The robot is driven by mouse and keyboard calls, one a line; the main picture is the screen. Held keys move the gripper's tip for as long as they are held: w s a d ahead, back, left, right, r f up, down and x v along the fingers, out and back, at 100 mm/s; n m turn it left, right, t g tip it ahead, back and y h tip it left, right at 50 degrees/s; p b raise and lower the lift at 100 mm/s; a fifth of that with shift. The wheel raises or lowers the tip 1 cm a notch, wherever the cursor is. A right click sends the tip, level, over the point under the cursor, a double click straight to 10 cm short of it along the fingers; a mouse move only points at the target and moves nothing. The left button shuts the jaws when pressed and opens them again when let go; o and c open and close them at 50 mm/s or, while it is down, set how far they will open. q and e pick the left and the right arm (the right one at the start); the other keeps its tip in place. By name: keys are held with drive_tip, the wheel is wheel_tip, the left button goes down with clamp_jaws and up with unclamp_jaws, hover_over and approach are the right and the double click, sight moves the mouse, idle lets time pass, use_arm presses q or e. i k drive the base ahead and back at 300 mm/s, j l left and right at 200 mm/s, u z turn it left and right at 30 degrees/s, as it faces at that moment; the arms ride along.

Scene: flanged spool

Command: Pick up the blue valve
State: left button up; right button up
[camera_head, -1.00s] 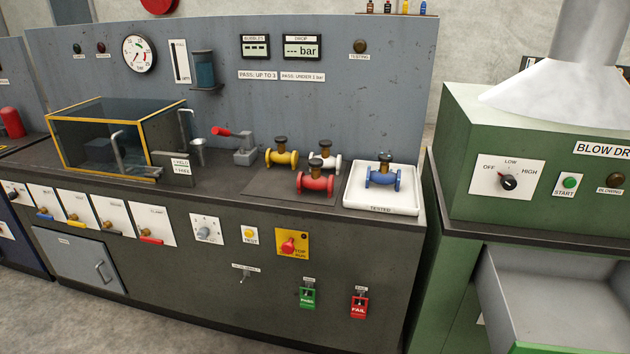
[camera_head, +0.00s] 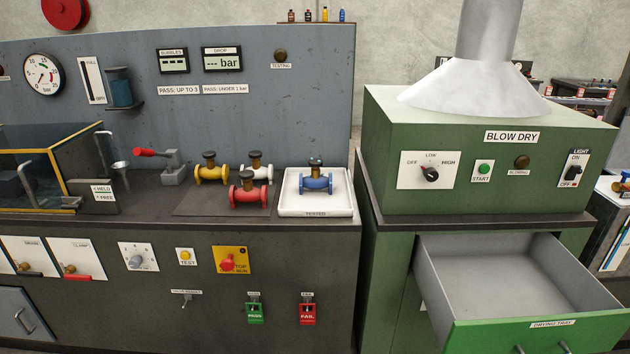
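The blue valve (camera_head: 316,181) has a dark cap on top. It stands upright in the white tray (camera_head: 315,212) labelled TESTED, at the right end of the grey test bench. Neither of my grippers shows in the head view.
A yellow valve (camera_head: 211,172), a red valve (camera_head: 249,194) and a white valve (camera_head: 258,169) stand on the bench left of the tray. A green BLOW DRY machine (camera_head: 480,160) stands to the right, with its drying tray drawer (camera_head: 500,277) open. A narrow gap separates bench and machine.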

sight(315, 181)
drive_tip(key=z, duration=0.85)
drive_tip(key=j+z, duration=1.3)
drive_tip(key=k+j+z, duration=0.2)
drive_tip(key=j+z, duration=0.25)
